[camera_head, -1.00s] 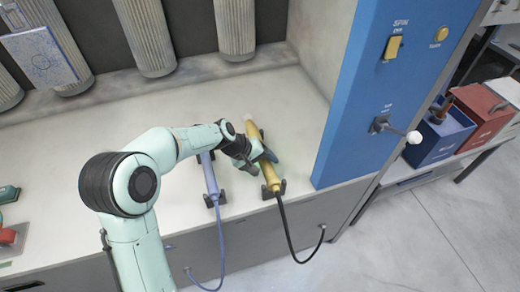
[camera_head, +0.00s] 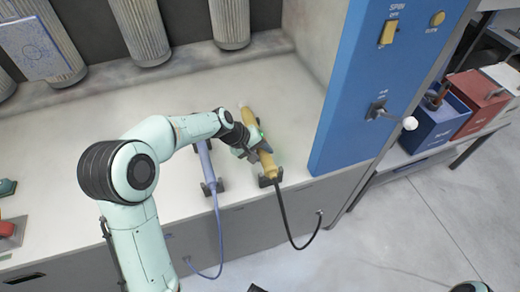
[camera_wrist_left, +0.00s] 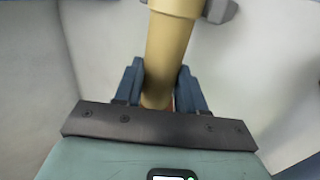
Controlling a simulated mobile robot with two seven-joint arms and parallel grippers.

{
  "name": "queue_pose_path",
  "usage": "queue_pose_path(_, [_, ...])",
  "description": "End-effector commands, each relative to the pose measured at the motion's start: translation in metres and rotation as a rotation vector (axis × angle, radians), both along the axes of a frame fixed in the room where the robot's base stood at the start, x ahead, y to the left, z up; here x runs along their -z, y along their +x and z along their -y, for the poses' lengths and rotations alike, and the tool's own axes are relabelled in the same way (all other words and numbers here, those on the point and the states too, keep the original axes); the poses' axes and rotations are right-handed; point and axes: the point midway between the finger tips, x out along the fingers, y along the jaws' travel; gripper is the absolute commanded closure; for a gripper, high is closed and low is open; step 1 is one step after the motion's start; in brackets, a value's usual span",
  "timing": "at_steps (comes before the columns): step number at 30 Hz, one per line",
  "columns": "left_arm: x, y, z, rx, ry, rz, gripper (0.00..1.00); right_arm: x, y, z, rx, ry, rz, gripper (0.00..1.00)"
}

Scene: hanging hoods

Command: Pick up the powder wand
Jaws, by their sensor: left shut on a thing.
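A yellow wand (camera_head: 262,155) with a black hose lies on the pale bench top. Its lower end sits at a dark cradle (camera_head: 270,181) near the bench's front edge. My left gripper (camera_head: 254,146) is shut around the middle of this wand. In the left wrist view, the yellow wand (camera_wrist_left: 168,50) runs between the two blue-grey fingers of the left gripper (camera_wrist_left: 160,85). A second, lilac-blue wand (camera_head: 206,165) with a blue cord lies to the left in its own cradle (camera_head: 212,188). No label tells which is the powder wand. My right gripper does not show.
A blue control panel (camera_head: 350,110) with switches and a white-knobbed lever (camera_head: 408,123) rises close to the right. Ribbed grey columns (camera_head: 145,35) hang at the back. The black hose (camera_head: 284,225) loops down the bench front. Bench top behind the wands is clear.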

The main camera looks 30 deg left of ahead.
Motion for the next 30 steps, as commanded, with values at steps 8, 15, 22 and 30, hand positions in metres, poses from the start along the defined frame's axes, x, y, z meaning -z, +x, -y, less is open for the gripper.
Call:
queue_pose_path(8, [-0.053,0.002,0.000,0.001,0.002,0.011,1.00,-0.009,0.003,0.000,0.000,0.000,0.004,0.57])
queue_pose_path(15, [-0.118,0.002,0.000,0.000,0.003,0.013,1.00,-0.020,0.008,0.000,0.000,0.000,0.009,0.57])
queue_pose_path(22, [-0.169,0.001,0.000,0.001,0.001,0.009,1.00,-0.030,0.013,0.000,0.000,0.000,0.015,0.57])
queue_pose_path(30, [-0.196,0.001,0.000,0.001,0.000,0.006,1.00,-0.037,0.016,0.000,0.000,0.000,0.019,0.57])
